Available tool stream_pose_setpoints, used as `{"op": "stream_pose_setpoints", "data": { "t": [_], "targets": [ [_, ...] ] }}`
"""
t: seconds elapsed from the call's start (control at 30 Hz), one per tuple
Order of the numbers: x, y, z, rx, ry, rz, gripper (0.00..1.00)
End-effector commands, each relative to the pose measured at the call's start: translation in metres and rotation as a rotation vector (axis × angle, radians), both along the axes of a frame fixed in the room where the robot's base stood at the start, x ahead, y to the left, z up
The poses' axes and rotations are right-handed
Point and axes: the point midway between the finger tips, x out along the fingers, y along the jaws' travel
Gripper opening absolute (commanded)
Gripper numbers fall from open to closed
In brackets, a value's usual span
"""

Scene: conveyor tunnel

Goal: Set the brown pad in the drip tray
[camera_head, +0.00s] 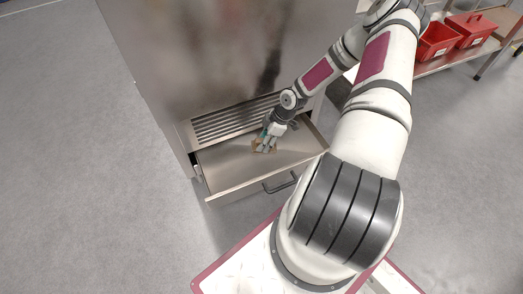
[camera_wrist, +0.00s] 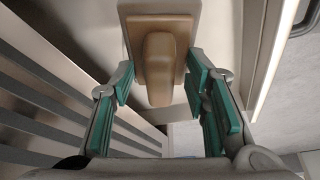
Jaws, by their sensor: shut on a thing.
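The drip tray (camera_head: 232,166) is a shallow metal drawer, pulled out from the base of the steel cabinet. My gripper (camera_head: 265,144) points down into it, near its middle. The brown pad (camera_head: 256,146) shows only as a small tan patch at the fingertips in the head view. In the wrist view the brown pad (camera_wrist: 133,47) is a flat tan plate with a raised rounded grip (camera_wrist: 160,70). Whether the pad touches the tray floor I cannot tell.
A slotted vent (camera_head: 236,120) runs along the cabinet just behind the tray, and its slats fill the left of the wrist view. The tray's front has a dark handle (camera_head: 281,183). Red bins (camera_head: 437,40) stand on a shelf at the upper right. Floor at left is clear.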

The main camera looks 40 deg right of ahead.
Motion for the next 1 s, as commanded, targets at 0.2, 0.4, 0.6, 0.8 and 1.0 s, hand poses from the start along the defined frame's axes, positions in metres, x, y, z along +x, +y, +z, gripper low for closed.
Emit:
{"op": "stream_pose_setpoints", "data": {
  "t": [0.2,0.4,0.6,0.8,1.0],
  "targets": [
    [0.001,0.000,-0.033,0.000,-0.001,-0.001,0.00],
    [0.000,0.001,-0.056,0.000,0.001,-0.002,0.00],
    [0.000,0.000,-0.069,0.000,0.000,-0.001,0.00],
    [0.001,0.000,-0.068,0.000,0.000,-0.001,0.00],
    [0.000,0.000,-0.070,0.000,0.000,-0.001,0.62]
  ]
}}
